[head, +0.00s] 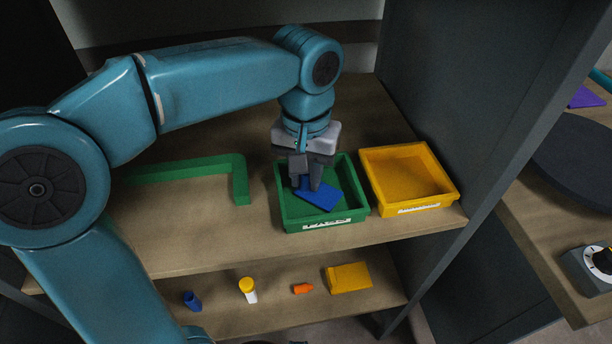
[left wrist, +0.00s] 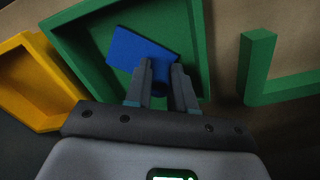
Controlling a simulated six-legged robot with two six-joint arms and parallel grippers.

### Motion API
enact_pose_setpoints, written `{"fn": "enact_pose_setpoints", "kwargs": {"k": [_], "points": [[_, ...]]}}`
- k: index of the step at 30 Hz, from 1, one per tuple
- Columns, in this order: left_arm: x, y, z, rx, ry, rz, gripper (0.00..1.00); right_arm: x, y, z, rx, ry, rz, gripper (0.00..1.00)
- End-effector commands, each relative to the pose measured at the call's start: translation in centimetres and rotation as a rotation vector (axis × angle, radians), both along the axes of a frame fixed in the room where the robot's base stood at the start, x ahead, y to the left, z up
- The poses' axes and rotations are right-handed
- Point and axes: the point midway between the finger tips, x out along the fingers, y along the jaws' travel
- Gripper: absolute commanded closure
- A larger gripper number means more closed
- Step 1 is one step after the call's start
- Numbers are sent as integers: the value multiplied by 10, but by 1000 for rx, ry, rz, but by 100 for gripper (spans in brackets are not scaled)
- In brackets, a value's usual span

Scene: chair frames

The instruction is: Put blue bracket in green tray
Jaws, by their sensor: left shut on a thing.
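The blue bracket (head: 322,196) is inside the green tray (head: 290,211), low over its floor; I cannot tell whether it touches the floor. My left gripper (head: 305,184) reaches down into the tray and is shut on the bracket. In the left wrist view the bracket (left wrist: 140,50) shows its flat plate to the left, with a part between the fingertips of the left gripper (left wrist: 160,82). The green tray (left wrist: 197,45) surrounds it there. My right gripper is not in view.
A yellow tray (head: 449,195) stands right beside the green tray. A green angled frame (head: 240,180) lies to the left on the same shelf. The lower shelf holds a blue bottle (head: 192,301), a yellow-capped bottle (head: 249,290), an orange piece (head: 303,288) and a yellow block (head: 349,277).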

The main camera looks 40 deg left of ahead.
Motion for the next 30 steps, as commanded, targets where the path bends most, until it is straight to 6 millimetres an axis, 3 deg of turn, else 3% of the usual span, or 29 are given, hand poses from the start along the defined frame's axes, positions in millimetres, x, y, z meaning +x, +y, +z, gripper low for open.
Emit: {"fn": "enact_pose_setpoints", "kwargs": {"k": [5,6,8,17,30], "points": [[0,0,-3,0,1,0,100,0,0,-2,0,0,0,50],[0,0,-3,0,1,0,66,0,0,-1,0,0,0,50],[0,0,-2,0,1,0,51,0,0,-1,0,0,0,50],[0,0,0,0,0,0,51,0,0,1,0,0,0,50],[0,0,69,0,-1,-1,51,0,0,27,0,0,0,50]]}}
